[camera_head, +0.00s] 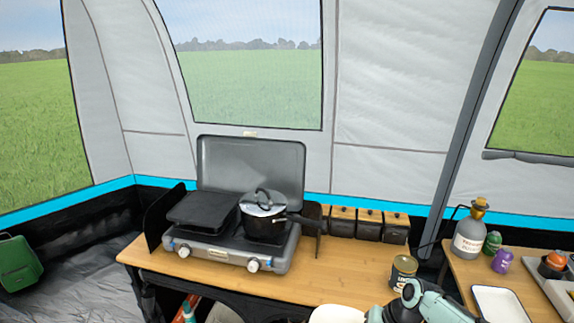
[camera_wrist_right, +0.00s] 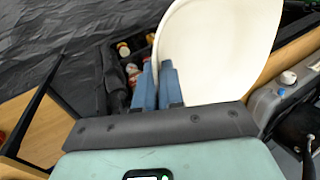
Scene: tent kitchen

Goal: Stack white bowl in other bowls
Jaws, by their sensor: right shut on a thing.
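The white bowl (camera_wrist_right: 215,48) is large and pale in the right wrist view, tilted up on edge. My right gripper (camera_wrist_right: 157,72) is shut on its rim, with the two blue fingers close together at the bowl's left side. In the head view only part of the white bowl (camera_head: 337,314) shows at the bottom edge, left of my right arm. The right fingertips are not clear there. I cannot make out the other bowls with certainty. My left gripper is in neither view.
A camping stove (camera_head: 225,255) with a black pot (camera_head: 264,220) stands on the wooden table (camera_head: 345,262). Several dark canisters (camera_head: 368,224) line its back, and a dark tin (camera_head: 403,272) stands nearby. A right-hand table holds a bottle (camera_head: 468,238) and white tray (camera_head: 498,305).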

